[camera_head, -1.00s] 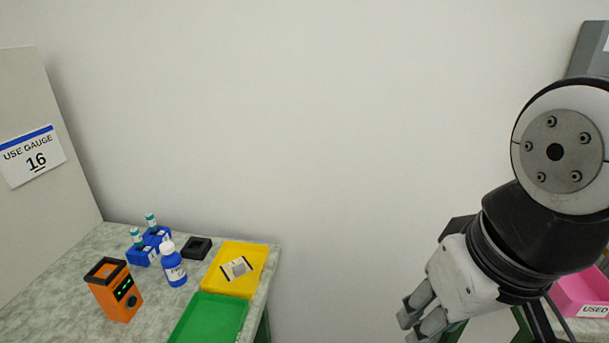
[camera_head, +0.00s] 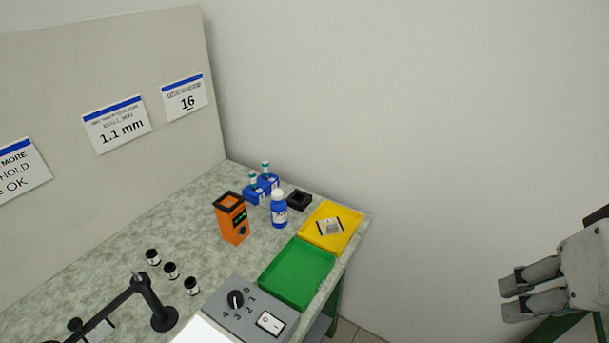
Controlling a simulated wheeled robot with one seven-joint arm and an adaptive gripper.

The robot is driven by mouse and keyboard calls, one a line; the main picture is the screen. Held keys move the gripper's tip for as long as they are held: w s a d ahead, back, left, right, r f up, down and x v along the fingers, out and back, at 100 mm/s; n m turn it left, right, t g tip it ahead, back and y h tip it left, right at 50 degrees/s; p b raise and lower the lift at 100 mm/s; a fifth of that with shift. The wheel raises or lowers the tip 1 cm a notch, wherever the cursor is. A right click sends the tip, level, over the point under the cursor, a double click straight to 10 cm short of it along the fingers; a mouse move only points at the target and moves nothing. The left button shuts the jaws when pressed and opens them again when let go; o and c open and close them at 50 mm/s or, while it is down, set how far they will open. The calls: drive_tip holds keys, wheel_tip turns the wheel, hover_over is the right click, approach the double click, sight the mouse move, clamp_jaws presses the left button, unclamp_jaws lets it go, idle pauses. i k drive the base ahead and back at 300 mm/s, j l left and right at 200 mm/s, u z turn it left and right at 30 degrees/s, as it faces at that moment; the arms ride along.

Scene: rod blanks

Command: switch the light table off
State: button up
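The light table's grey control box (camera_head: 245,311) stands at the front edge of the bench, at the bottom of the view. It carries a black dial (camera_head: 236,298) marked with numbers and a white rocker switch (camera_head: 270,322). The light table's bright white panel (camera_head: 203,332) is partly cut off by the bottom edge. My gripper (camera_head: 511,299) is at the far right, well apart from the switch and off the bench. Its fingers are seen from the side and lie close together; whether they are shut is unclear.
Floor shows right of the bench.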

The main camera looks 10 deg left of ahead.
sight(269, 322)
drive_tip(key=u, duration=1)
drive_tip(key=l+u, duration=0.3)
drive_tip(key=l, duration=0.15)
drive_tip(key=k+l, duration=0.1)
drive_tip(key=l, duration=0.3)
drive_tip(key=k+l+z, duration=0.1)
drive_tip(key=l, duration=0.3)
